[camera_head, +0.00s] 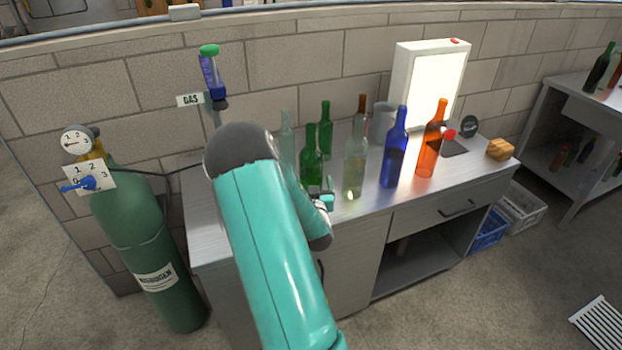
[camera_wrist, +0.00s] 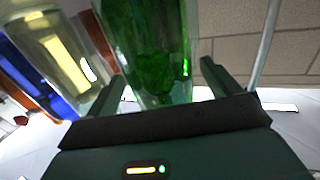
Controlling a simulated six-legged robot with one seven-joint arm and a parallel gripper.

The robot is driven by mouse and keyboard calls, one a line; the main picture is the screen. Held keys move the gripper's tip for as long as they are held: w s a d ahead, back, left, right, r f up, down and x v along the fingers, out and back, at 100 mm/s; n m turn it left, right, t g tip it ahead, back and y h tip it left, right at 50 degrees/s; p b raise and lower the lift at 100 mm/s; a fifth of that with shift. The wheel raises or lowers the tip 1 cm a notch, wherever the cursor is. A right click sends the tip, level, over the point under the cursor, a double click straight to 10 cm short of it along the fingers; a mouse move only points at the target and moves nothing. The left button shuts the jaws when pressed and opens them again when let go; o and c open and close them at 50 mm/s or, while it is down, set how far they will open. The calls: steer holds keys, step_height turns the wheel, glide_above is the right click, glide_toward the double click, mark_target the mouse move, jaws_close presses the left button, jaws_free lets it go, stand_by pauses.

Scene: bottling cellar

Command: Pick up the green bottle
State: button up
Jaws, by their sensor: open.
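Two green bottles stand on the metal bench in the head view: a nearer one (camera_head: 311,168) and one behind it (camera_head: 325,135). My gripper (camera_head: 318,190) is low at the bench, just in front of the nearer green bottle, and is partly hidden by my arm. In the wrist view my gripper (camera_wrist: 164,84) is open, with one finger on each side of a green bottle (camera_wrist: 152,40). The bottle looks upright and fills the space between the fingers. I cannot tell whether either finger touches it.
A clear bottle (camera_head: 354,170) stands close to the right, then a blue bottle (camera_head: 394,150) and an orange bottle (camera_head: 431,140). A pale bottle (camera_head: 287,140) stands to the left. A lit panel (camera_head: 425,85) is behind. A gas cylinder (camera_head: 145,235) stands left of the bench (camera_head: 220,240).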

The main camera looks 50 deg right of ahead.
mark_target(302, 159)
steer(key=shift+x, duration=0.9)
steer(key=shift+r, duration=0.1)
steer(key=c, duration=1.4)
steer(key=shift+r, duration=0.1)
steer(key=shift+r, duration=0.45)
step_height(302, 159, up, 2)
steer(key=shift+r, duration=0.2)
steer(key=a+r, duration=0.1)
steer(key=r, duration=0.1)
steer(key=a+r, duration=0.3)
steer(key=a, duration=0.1)
steer(key=shift+s+r, duration=0.35)
steer(key=shift+r, duration=0.05)
steer(key=a+r, duration=0.1)
steer(key=a, duration=0.2)
steer(key=s+a+r, duration=0.1)
steer(key=a, duration=0.2)
steer(key=a+r, duration=0.1)
steer(key=a, duration=0.2)
steer(key=shift+s+r, duration=0.2)
steer(key=shift+r, duration=0.15)
